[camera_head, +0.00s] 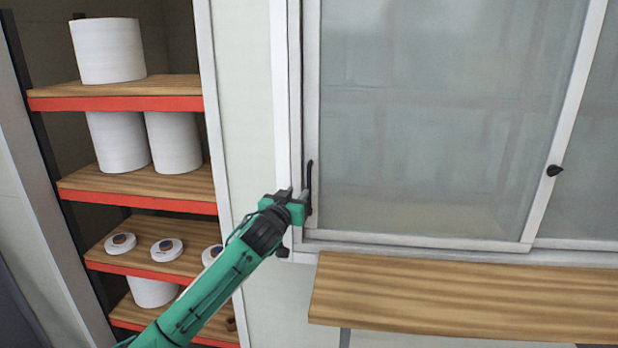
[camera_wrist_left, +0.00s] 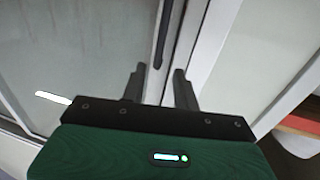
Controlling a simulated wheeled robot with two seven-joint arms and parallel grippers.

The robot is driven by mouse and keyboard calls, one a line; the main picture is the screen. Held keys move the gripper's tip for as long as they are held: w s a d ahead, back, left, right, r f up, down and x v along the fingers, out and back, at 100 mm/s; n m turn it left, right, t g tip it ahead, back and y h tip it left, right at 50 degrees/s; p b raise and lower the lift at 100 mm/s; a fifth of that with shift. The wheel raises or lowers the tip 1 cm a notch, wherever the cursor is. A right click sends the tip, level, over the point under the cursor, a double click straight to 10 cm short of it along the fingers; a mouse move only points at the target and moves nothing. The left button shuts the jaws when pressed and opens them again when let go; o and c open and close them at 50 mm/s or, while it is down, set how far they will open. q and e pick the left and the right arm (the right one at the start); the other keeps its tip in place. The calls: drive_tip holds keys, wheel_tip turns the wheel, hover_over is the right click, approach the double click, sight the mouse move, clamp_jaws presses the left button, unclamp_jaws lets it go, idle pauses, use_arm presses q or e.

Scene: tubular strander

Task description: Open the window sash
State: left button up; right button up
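The window sash (camera_head: 440,110) is a large glass pane in a white frame, and it appears shut against the left jamb. A slim black upright handle (camera_head: 309,180) sits on its left stile; it also shows in the left wrist view (camera_wrist_left: 163,42). My left gripper (camera_head: 297,194) is just left of the handle's lower part. In the left wrist view its two dark fingers (camera_wrist_left: 159,74) are apart, with the handle's end in line with the gap between them. I cannot tell whether they touch it. My right gripper is out of view.
A wooden ledge (camera_head: 460,298) juts out below the window. A shelf rack (camera_head: 135,186) with white rolls stands at the left. A black knob (camera_head: 554,170) is on the sash's right stile. A second pane (camera_head: 590,190) lies further right.

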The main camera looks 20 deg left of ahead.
sight(308, 180)
use_arm(q)
drive_tip(key=w+p, duration=0.1)
drive_tip(key=w, duration=0.2)
drive_tip(key=w+p, duration=0.1)
drive_tip(key=w, duration=0.3)
drive_tip(key=w+p, duration=0.1)
drive_tip(key=w, duration=0.2)
drive_tip(key=shift+w+a, duration=0.2)
drive_tip(key=shift+a, duration=0.1)
drive_tip(key=shift+c, duration=0.2)
clamp_jaws()
